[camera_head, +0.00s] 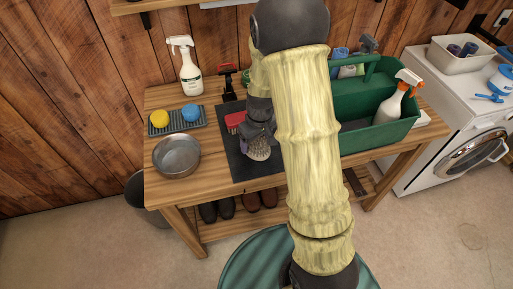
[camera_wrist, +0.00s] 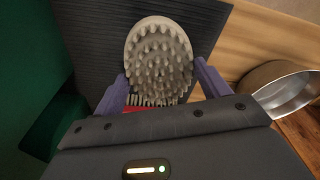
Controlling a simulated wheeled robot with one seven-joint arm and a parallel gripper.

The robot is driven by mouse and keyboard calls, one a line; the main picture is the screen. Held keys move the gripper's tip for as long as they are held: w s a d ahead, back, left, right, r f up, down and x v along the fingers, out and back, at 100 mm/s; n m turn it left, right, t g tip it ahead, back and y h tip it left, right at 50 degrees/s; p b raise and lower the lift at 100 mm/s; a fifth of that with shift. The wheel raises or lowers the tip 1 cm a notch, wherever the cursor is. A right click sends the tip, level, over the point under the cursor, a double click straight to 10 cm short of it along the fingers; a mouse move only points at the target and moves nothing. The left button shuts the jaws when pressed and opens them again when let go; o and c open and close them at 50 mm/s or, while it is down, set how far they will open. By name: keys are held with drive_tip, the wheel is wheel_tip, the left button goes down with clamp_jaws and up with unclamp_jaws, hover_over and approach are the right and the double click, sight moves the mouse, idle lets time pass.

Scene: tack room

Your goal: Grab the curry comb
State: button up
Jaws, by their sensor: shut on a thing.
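The curry comb (camera_wrist: 160,50) is a beige-grey oval with rounded rubber nubs, seen nub side on in the wrist view. My gripper (camera_wrist: 161,76) has its two purple fingers on either side of the comb's near part, shut on it. In the head view the comb (camera_head: 259,153) shows below my gripper (camera_head: 252,144), over the front part of the dark mat (camera_head: 240,169). I cannot tell whether the comb still touches the mat. My arm hides part of the bench.
A red brush (camera_head: 235,120) lies close behind my gripper. A metal bowl (camera_head: 177,156) and a grey tray (camera_head: 178,127) with a yellow and a blue sponge are left. A green tote (camera_head: 379,137) with bottles stands right. A spray bottle (camera_head: 190,75) stands behind.

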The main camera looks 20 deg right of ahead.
sight(255, 141)
wheel_tip(255, 141, up, 4)
drive_tip(key=shift+r, duration=0.15)
